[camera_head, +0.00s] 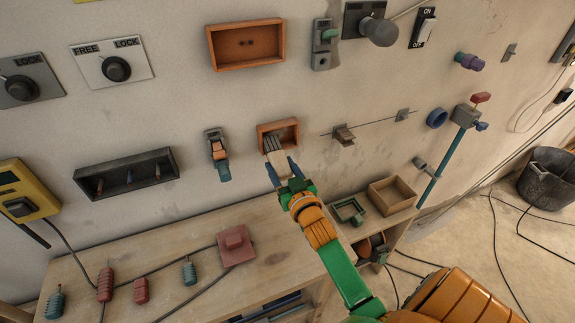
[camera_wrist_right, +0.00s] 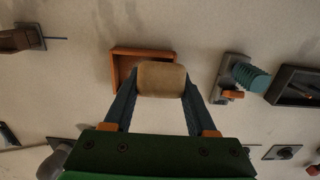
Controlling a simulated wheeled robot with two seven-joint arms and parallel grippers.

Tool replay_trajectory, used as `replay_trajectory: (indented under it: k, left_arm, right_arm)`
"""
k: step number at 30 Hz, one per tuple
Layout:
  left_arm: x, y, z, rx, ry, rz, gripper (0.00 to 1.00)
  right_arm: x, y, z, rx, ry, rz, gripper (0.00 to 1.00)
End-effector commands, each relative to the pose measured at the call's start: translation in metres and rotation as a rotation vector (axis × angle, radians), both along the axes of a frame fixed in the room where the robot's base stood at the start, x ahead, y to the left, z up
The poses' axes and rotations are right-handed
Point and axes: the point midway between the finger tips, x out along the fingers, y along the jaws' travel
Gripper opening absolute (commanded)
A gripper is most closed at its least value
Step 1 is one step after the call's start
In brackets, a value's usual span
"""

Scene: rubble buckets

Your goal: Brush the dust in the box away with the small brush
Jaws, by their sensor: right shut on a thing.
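A small orange wooden box (camera_head: 278,124) is fixed on the wall, open towards me. The small brush has a pale wooden body (camera_head: 279,160) and dark grey bristles (camera_head: 272,143). My right gripper (camera_head: 280,169) is shut on the brush's body, with the bristles at the box's opening, overlapping its lower left part. In the right wrist view, the brush's tan body (camera_wrist_right: 162,79) sits between the two blue fingers of the gripper (camera_wrist_right: 158,84) and hides part of the box (camera_wrist_right: 125,54). I cannot make out dust in the box. My left gripper is out of view.
A clamp-like fixture (camera_head: 217,150) is left of the box, and a bracket on a wire (camera_head: 343,134) is right of it. A larger orange box (camera_head: 246,45) hangs above. Below stands a wooden bench (camera_head: 180,243) with several plugs and cables.

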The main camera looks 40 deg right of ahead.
Motion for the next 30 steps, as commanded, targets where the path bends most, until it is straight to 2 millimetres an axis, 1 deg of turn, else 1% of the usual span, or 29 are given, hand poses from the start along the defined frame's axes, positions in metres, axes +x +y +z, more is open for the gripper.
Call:
replay_trajectory:
  k: [6,11,16,20,23,27,30]
  left_arm:
    - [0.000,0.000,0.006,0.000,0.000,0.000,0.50]
    - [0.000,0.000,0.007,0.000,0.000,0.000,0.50]
    - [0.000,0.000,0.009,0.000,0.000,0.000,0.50]
    - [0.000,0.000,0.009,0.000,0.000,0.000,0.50]
    - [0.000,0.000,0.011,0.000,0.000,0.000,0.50]
    - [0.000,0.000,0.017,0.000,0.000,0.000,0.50]
    - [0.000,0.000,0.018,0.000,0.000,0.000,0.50]
  right_arm:
    - [-0.004,-0.024,0.001,-0.004,0.001,-0.001,0.00]
    - [-0.005,-0.031,0.000,-0.002,0.001,-0.001,0.00]
    - [-0.008,-0.049,0.001,-0.005,0.002,-0.001,0.00]
    - [-0.010,-0.058,0.000,-0.002,0.000,-0.001,0.00]
    - [-0.010,-0.056,0.001,0.001,0.000,-0.001,0.00]
    - [-0.006,-0.040,0.002,0.003,-0.001,-0.001,0.00]
    - [-0.005,-0.031,0.001,0.002,-0.001,-0.001,0.00]
